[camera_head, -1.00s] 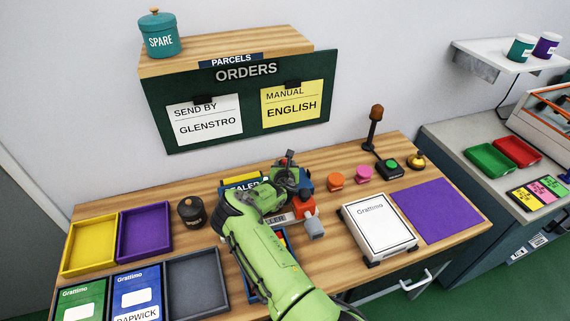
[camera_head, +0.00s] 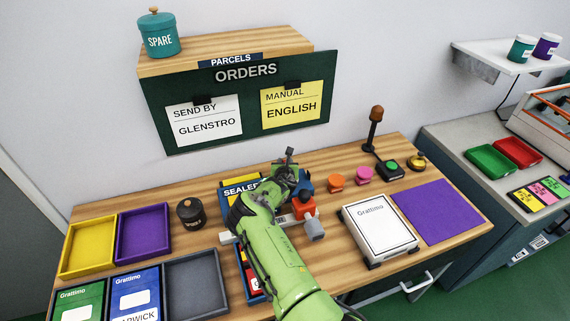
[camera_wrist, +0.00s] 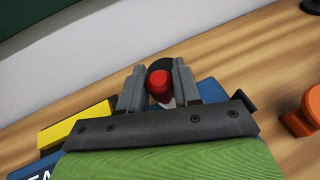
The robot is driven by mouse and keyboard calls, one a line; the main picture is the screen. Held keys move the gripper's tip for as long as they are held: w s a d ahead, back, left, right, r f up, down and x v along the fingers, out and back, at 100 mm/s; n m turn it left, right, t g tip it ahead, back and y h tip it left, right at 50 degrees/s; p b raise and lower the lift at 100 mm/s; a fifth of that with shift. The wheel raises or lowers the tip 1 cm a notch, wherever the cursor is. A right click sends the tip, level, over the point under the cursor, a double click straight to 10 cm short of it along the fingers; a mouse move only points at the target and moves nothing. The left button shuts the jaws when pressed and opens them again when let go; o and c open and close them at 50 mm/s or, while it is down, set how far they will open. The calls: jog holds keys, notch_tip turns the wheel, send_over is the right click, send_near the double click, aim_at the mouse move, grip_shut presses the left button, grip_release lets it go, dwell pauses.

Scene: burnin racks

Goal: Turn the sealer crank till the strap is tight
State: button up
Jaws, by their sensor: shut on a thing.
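The sealer (camera_head: 241,187), marked by a blue sign, stands at the back middle of the bench, largely hidden behind my arm. My gripper (camera_head: 290,172) is over it. In the wrist view my gripper (camera_wrist: 157,78) is shut on a red knob (camera_wrist: 159,84), which looks like the crank handle, with one grey finger on each side. A blue part (camera_wrist: 211,91) shows just beyond the fingers. I cannot make out the strap or how tight it is.
A white Grattimo box (camera_head: 378,226) and purple mat (camera_head: 437,210) lie to the right. Orange (camera_head: 335,180) and pink (camera_head: 364,174) knobs stand behind. A dark pot (camera_head: 190,212), yellow tray (camera_head: 88,247), purple tray (camera_head: 144,232) and grey tray (camera_head: 196,286) are left.

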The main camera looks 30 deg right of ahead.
jog(key=shift+h+b, duration=0.3)
jog(key=shift+b, duration=0.05)
jog(key=m+b, duration=0.1)
jog(key=g+h+b, duration=0.1)
jog(key=b, duration=0.1)
jog(key=shift+w+d+f+m, duration=0.15)
jog(key=shift+d+f+m, duration=0.1)
jog(key=shift+d+m, duration=0.15)
jog(key=b, duration=0.1)
jog(key=m+g+h+b, duration=0.1)
jog(key=b, duration=0.1)
jog(key=shift+d+m+g+h, duration=0.3)
jog(key=m+g+b, duration=0.1)
jog(key=b, duration=0.1)
jog(key=d+m+g+h+b, duration=0.1)
jog(key=b, duration=0.2)
jog(key=shift+s+d+m+g+h, duration=0.1)
jog(key=shift+s+m+g+h, duration=0.1)
jog(key=shift+m+g+h, duration=0.1)
jog(key=g+b, duration=0.1)
jog(key=m+b, duration=0.1)
jog(key=b, duration=0.1)
jog(key=shift+s+d+r+m+g+h, duration=0.2)
jog(key=shift+d+m+g+h, duration=0.1)
jog(key=shift+d+g+h, duration=0.1)
jog(key=o, duration=1)
jog(key=shift+c, duration=0.2)
